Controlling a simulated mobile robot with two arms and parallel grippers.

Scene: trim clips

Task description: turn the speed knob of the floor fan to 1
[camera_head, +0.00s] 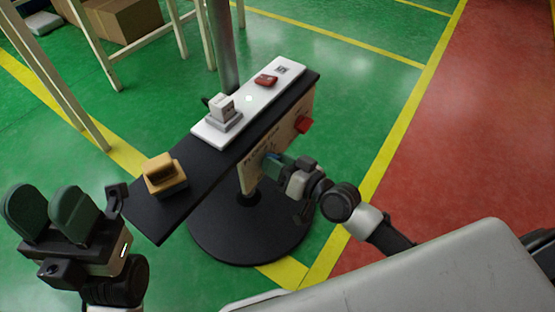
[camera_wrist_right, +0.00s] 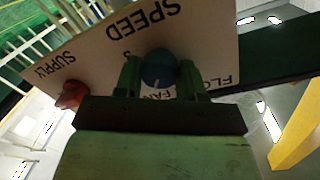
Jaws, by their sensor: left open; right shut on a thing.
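The speed knob (camera_wrist_right: 158,66) is round and blue, on a pale panel (camera_wrist_right: 95,50) lettered SPEED, SUPPLY and FLOOR FAN, upside down in the right wrist view. A small white mark shows on the knob's lower part in that view. One digit shows beside the knob; the others are hidden or too small to read. My right gripper (camera_wrist_right: 160,78) is shut on the knob, a green finger on each side. In the head view my right gripper (camera_head: 275,166) reaches the panel's front. My left gripper (camera_head: 50,216) is open and empty, at the far left.
A red knob (camera_head: 304,125) sits by SUPPLY on the same panel. A round black base (camera_head: 235,235) stands below.

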